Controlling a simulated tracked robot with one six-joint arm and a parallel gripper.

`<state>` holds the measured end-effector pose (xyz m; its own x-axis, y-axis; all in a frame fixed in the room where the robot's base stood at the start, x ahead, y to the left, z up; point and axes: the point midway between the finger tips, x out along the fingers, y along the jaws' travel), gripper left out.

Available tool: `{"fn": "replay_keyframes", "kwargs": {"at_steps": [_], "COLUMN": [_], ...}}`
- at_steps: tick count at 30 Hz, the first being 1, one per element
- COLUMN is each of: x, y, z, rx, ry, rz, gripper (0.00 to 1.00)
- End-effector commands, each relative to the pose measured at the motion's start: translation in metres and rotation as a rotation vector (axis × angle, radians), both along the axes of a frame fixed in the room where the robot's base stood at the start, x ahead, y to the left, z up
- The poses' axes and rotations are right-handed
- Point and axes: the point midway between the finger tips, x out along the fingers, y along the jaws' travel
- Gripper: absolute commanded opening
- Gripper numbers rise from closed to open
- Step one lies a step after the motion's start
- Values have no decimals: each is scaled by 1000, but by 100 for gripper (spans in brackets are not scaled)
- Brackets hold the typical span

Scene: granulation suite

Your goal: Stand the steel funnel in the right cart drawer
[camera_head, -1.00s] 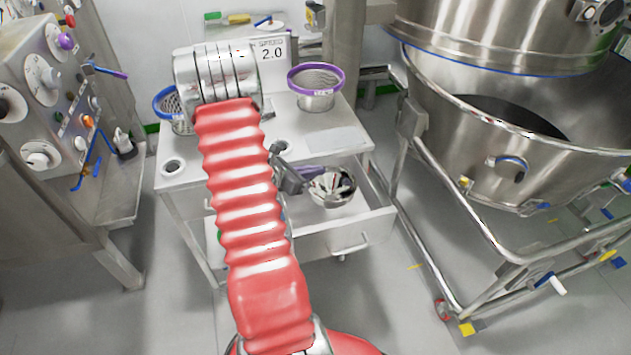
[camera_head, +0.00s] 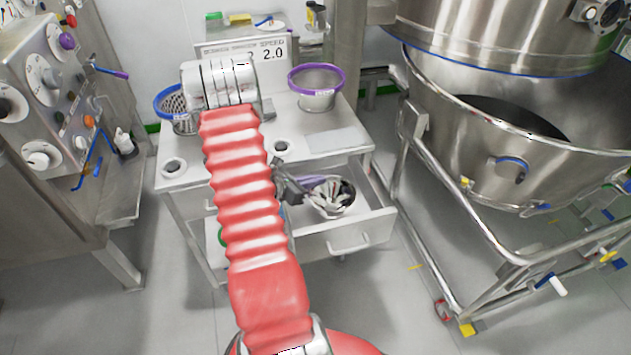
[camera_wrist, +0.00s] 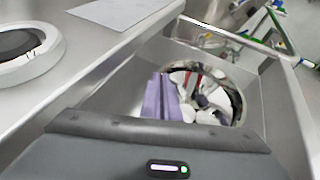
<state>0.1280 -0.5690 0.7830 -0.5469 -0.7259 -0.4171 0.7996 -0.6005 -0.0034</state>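The steel funnel (camera_head: 346,206) is a shiny, mirror-like cone with its wide round mouth facing up. In the wrist view the dark gripper body hides the grip and the funnel's lower end. I cannot tell whether the funnel touches the drawer floor.
A purple item (camera_wrist: 158,97) lies in the drawer beside the funnel. The cart top (camera_head: 330,141) carries a purple-rimmed sieve (camera_head: 317,100) and a blue-rimmed basket (camera_head: 181,122). A large steel bowl on a tubular frame (camera_head: 470,130) stands right of the drawer.

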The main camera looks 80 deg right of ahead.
Motion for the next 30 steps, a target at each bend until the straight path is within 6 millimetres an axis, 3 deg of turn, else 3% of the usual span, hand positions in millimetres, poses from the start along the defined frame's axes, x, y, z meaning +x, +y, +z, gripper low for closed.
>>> {"fn": "replay_keyframes", "kwargs": {"at_steps": [9,20,30], "x": [0,2,28], "y": [0,2,36], "z": [-1,3,22], "rx": [0,0,0], "ry": [0,0,0], "rz": [-1,1,3], "gripper": [21,21,21]}}
